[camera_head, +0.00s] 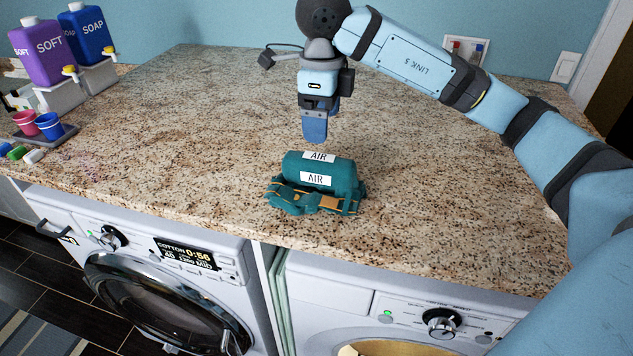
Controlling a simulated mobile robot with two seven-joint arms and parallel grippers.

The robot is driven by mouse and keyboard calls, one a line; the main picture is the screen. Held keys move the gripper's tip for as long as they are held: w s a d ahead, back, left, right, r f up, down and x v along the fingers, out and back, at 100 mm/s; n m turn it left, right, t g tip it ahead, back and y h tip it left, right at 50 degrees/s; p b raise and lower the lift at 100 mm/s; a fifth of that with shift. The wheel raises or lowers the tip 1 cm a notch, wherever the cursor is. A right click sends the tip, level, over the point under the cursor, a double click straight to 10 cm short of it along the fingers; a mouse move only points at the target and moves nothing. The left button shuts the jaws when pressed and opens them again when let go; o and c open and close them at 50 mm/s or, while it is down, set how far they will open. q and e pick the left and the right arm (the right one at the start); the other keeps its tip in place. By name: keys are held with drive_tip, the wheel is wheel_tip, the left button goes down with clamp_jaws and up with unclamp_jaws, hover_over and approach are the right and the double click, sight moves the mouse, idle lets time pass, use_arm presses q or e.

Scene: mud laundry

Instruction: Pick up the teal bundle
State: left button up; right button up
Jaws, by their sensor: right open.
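The teal bundle (340,178) lies on the speckled granite counter, near its front edge. It is a rolled teal cloth with two white "AIR" labels and orange-trimmed straps or folds at its front. My right gripper (315,130) hangs above and behind the bundle, fingers pointing down. It is open and empty, and apart from the bundle. From this angle one finger mostly hides the other. My left gripper is not in view.
The counter (450,190) is clear around the bundle. Purple (45,50) and blue (88,35) soap dispensers stand at the back left, with small cups on a tray (55,137). Two machines (150,265) sit below the front edge. A wall socket (466,50) is behind.

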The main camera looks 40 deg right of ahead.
sight(319, 156)
wheel_tip(319, 156, down, 5)
drive_tip(key=shift+f+p, duration=0.2)
drive_tip(key=shift+p, duration=0.1)
drive_tip(key=shift+w+a+f+p, duration=0.1)
drive_tip(key=shift+f+p, duration=0.35)
drive_tip(key=shift+f, duration=0.95)
drive_tip(key=shift+w+a+f+p, duration=0.1)
drive_tip(key=shift+f+p, duration=0.3)
drive_tip(key=shift+f, duration=0.95)
drive_tip(key=c, duration=1.1)
